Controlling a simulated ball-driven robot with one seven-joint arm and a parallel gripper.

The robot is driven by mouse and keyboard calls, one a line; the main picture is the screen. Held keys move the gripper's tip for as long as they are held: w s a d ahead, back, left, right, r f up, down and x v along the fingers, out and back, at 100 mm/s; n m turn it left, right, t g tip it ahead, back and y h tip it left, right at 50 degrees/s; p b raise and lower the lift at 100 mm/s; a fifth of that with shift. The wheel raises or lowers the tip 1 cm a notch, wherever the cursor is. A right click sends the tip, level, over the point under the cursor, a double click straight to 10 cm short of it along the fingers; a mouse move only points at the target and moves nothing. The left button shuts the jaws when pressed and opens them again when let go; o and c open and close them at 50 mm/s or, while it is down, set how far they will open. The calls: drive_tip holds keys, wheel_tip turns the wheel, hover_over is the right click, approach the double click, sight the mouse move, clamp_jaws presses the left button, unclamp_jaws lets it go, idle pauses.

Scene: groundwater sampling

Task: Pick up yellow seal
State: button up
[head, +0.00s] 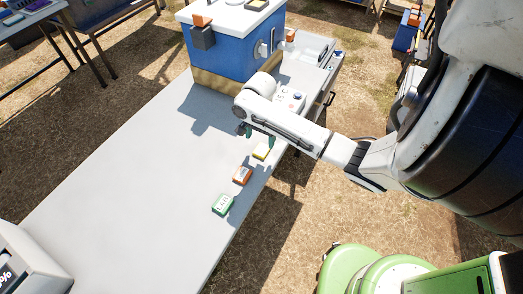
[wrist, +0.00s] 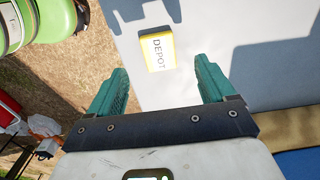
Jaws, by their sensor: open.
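The yellow seal (head: 261,151) is a small block lying on the pale table (head: 110,170) near its right edge. In the wrist view the yellow seal (wrist: 157,48) shows the word DEPOT on its top and lies beyond the fingertips, between their lines. My gripper (head: 256,136) is open and empty above the table, close to the seal. In the wrist view its two green fingers (wrist: 164,82) are spread wide, with bare table between them. No contact with the seal shows.
An orange block (head: 242,175) and a green block (head: 223,204) lie in a row along the table edge beside the seal. A blue cooler box (head: 232,52) with a white lid stands at the back. A white device (head: 290,97) sits beside it. The table's left part is clear.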

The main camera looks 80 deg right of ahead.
sight(261, 150)
drive_tip(key=shift+s+d+f, duration=0.1)
drive_tip(key=shift+f, duration=1.55)
drive_tip(key=shift+s+d+f, duration=0.1)
drive_tip(key=shift+f, duration=1.55)
drive_tip(key=shift+c, duration=0.5)
drive_tip(key=c, duration=1)
drive_tip(key=shift+r, duration=0.2)
